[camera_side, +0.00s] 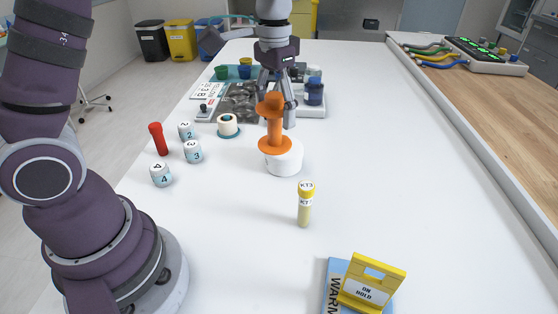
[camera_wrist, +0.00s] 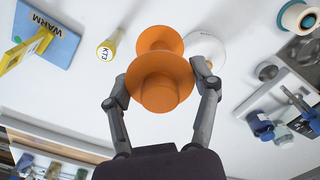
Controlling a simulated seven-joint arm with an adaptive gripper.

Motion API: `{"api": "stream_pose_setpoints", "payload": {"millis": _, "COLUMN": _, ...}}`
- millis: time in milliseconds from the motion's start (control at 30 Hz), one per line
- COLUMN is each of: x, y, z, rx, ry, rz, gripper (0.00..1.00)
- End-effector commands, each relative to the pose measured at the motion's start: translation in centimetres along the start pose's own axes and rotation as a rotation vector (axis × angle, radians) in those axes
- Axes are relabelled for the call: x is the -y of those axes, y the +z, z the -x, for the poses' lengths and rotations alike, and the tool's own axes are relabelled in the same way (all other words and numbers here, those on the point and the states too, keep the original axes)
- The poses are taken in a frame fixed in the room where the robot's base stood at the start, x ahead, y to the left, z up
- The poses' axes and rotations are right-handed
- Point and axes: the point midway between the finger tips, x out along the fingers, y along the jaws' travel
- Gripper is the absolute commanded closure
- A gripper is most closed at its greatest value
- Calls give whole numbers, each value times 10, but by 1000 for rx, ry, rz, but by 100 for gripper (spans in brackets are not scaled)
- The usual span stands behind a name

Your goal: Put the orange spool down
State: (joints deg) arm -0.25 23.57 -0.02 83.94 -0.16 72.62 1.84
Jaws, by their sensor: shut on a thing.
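The orange spool (camera_side: 274,128) is upright, with a wide flange at each end. My gripper (camera_side: 275,103) comes down from above and is shut on it near the upper flange. In the wrist view the spool (camera_wrist: 160,80) sits between my two fingertips (camera_wrist: 158,92). In the side view its lower flange overlaps a white round block (camera_side: 285,163). In the wrist view that white block (camera_wrist: 222,45) shows beside the spool, partly hidden by it and a finger. I cannot tell whether the spool touches the block or the table.
A yellow-capped tube (camera_side: 305,205) stands in front. A blue WARM pad (camera_side: 333,285) with a yellow sign (camera_side: 371,284) lies nearer. A tape roll (camera_side: 228,126), numbered jars (camera_side: 193,152) and a red cylinder (camera_side: 158,138) stand left. Trays (camera_side: 312,110) lie behind. The table's right side is clear.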

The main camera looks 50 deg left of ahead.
Motion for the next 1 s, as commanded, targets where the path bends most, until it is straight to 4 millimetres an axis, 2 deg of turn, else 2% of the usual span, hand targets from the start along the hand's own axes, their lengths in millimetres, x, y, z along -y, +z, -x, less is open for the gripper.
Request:
{"api": "stream_pose_setpoints", "payload": {"millis": 233, "x": -1, "y": -1, "z": 1, "rx": -1, "ry": 0, "rz": 20, "gripper": 73}}
{"api": "stream_pose_setpoints", "payload": {"millis": 367, "x": 11, "y": 8, "z": -6, "rx": 1, "ry": -4, "rz": -111, "gripper": 73}}
{"api": "stream_pose_setpoints", "payload": {"millis": 467, "x": 29, "y": 26, "z": -18, "rx": 5, "ry": -8, "rz": -341, "gripper": 73}}
{"api": "stream_pose_setpoints", "payload": {"millis": 700, "x": 62, "y": 88, "z": -52, "rx": 8, "ry": -9, "rz": -1013, "gripper": 73}}
{"api": "stream_pose_setpoints", "payload": {"millis": 833, "x": 67, "y": 120, "z": -67, "rx": 4, "ry": -6, "rz": -1320, "gripper": 73}}
{"api": "stream_pose_setpoints", "payload": {"millis": 1000, "x": 67, "y": 144, "z": -78, "rx": -2, "ry": -4, "rz": -1554, "gripper": 73}}
